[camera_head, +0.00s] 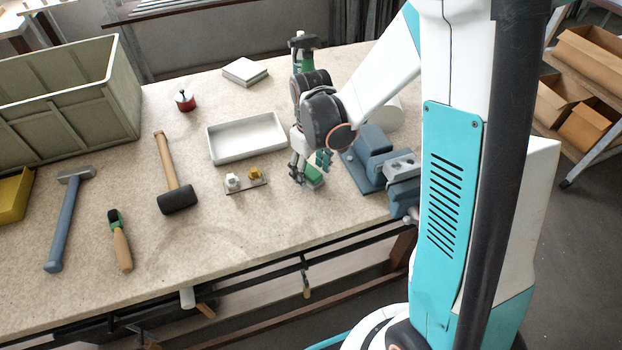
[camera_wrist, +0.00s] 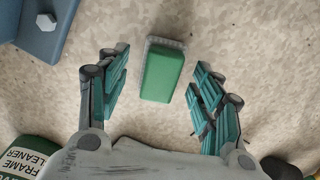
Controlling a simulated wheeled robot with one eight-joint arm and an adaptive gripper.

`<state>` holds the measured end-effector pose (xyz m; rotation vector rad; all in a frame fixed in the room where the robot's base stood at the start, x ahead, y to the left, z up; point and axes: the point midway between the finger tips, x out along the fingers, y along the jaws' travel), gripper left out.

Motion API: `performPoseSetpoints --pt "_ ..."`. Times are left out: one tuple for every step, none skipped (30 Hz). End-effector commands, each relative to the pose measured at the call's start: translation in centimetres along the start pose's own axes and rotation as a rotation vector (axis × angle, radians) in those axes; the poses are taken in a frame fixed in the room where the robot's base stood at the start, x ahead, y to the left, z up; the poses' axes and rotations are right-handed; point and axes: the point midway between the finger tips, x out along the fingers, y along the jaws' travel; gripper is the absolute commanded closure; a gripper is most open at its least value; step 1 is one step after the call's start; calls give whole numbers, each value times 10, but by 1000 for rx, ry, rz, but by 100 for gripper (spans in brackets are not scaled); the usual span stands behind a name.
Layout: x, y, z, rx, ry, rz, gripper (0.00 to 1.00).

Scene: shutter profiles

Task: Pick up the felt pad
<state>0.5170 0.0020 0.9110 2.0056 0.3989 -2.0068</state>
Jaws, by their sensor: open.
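The felt pad (camera_wrist: 162,72) is a small green block with a grey felt layer along its far and left edges. It lies on the worktop between the two fingers of my gripper (camera_wrist: 158,80) in the wrist view, toward their tips. The fingers stand apart on its left and right with a gap on each side. In the head view, my gripper (camera_head: 309,167) points down to the right of the white tray, and the pad (camera_head: 315,182) shows partly, the rest hidden by the fingers.
A blue vise (camera_head: 375,160) stands close right of my gripper. A small plate with two fittings (camera_head: 245,181) and a white tray (camera_head: 246,140) lie to the left. A frame cleaner bottle (camera_wrist: 27,158) is near my gripper. A mallet (camera_head: 177,180) lies farther left.

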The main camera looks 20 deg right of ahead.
Motion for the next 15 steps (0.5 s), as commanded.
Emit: performPoseSetpoints --pt "7 0 0 0 0 0 40" --pt "8 0 0 0 0 0 40" --pt "9 0 0 0 0 0 40" --pt "9 0 0 0 0 0 40" --pt "9 0 0 0 0 0 40" --pt "8 0 0 0 0 0 40" --pt "8 0 0 0 0 0 40" --pt "8 0 0 0 0 0 40" --pt "8 0 0 0 0 0 45" --pt "8 0 0 0 0 0 51" --pt "8 0 0 0 0 0 58" --pt "8 0 0 0 0 0 67" --pt "8 0 0 0 0 0 74" --pt "8 0 0 0 0 0 81" --pt "8 0 0 0 0 0 88"
